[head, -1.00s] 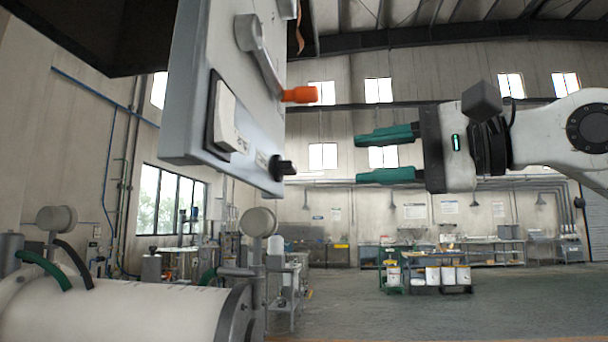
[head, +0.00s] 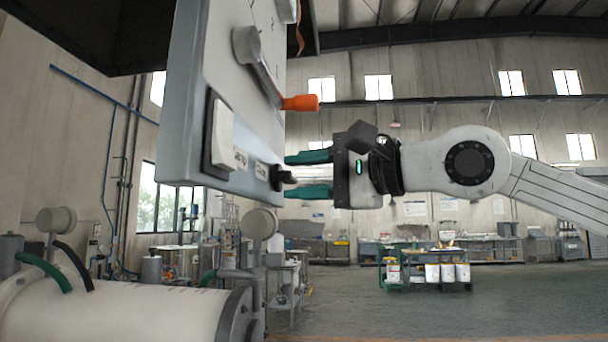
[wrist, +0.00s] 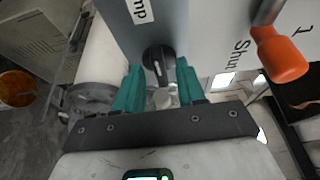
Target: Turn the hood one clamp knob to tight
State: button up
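The small black clamp knob (head: 278,174) sits low on the near face edge of the grey panel (head: 180,130). In the wrist view the knob (wrist: 157,56) is round and dark with a pale mark, beside a label ending in "mp". My gripper (head: 289,175) is open, its teal fingers pointing at the panel, one above and one below the knob. In the wrist view the gripper (wrist: 158,72) has a finger on each side of the knob, with gaps visible. I cannot tell whether either finger touches it. The tight mark is not readable.
An orange-tipped lever (head: 300,103) juts from the panel above my gripper; it also shows in the wrist view (wrist: 280,55). A white rocker-like plate (head: 222,136) is on the panel. A pale cylindrical vessel (head: 120,312) lies below left. The floor to the right is open.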

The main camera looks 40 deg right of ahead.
grip_shut()
dwell(0.6)
jog(key=m+g, duration=0.1)
jog(key=m, duration=0.3)
jog(key=shift+r+g, duration=0.2)
jog(key=shift+g, duration=0.2)
jog(key=m+g+p, duration=0.1)
jog(key=m+p, duration=0.1)
jog(key=m, duration=0.1)
jog(key=shift+w+d+r+g, duration=0.15)
jog(key=shift+r+g, duration=0.05)
jog(key=shift+g, duration=0.2)
jog(key=m+g+y+p, duration=0.1)
jog(key=m+g+p, duration=0.1)
jog(key=m, duration=0.1)
jog(key=shift+w+d+r+m, duration=0.1)
jog(key=shift+m, duration=0.2)
jog(key=shift+w+d+m+g+y+p, duration=0.1)
jog(key=shift+m+g+y+p, duration=0.75)
jog(key=shift+m, duration=0.45)
jog(key=shift+f, duration=0.2)
grip_release()
jog(key=shift+r, duration=0.1)
